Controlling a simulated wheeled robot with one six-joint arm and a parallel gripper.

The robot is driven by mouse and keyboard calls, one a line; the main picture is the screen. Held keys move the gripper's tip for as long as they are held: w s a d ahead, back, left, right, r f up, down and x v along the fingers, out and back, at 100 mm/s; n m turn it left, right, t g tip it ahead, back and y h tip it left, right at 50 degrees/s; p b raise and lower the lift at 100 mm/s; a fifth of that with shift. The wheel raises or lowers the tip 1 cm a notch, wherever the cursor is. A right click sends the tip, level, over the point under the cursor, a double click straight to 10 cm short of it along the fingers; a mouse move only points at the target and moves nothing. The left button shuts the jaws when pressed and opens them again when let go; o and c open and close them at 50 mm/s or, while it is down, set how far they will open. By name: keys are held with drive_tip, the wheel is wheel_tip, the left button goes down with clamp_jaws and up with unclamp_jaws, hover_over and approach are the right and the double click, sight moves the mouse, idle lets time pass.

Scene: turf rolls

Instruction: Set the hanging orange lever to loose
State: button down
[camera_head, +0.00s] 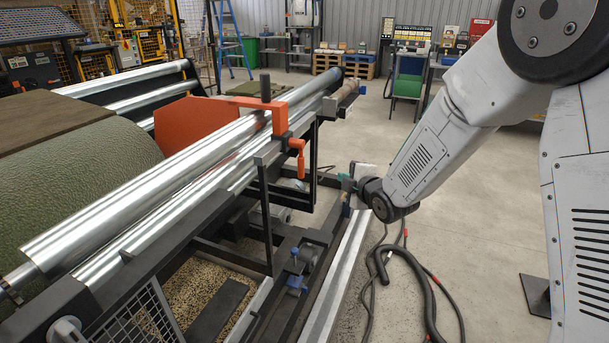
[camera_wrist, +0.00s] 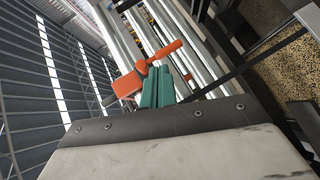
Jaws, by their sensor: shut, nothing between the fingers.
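The orange lever (camera_head: 299,157) hangs down from an orange bracket (camera_head: 279,121) on the metal rollers in the head view. In the wrist view the orange lever (camera_wrist: 168,48) shows just beyond the fingertips. My gripper (camera_head: 346,182) is to the right of and below the lever in the head view, with a visible gap between them. In the wrist view my gripper (camera_wrist: 158,72) has its teal fingers together, with nothing held.
Shiny rollers (camera_head: 165,178) run beside a large green turf roll (camera_head: 80,155). A black frame post (camera_head: 310,165) stands just behind the lever. Black hoses (camera_head: 405,265) lie on the floor at right. Open concrete floor lies beyond.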

drive_tip(key=a+f+n+t+y, duration=0.1)
drive_tip(key=a+f+n+y, duration=0.3)
drive_tip(key=a+f, duration=0.2)
drive_tip(key=shift+a+n, duration=0.25)
drive_tip(key=shift+n, duration=0.15)
drive_tip(key=shift+w, duration=0.1)
drive_tip(key=w+d+x, duration=0.1)
drive_tip(key=d+x, duration=0.1)
drive_tip(key=x, duration=1)
drive_tip(key=shift+w, duration=0.65)
drive_tip(key=shift+a, duration=0.1)
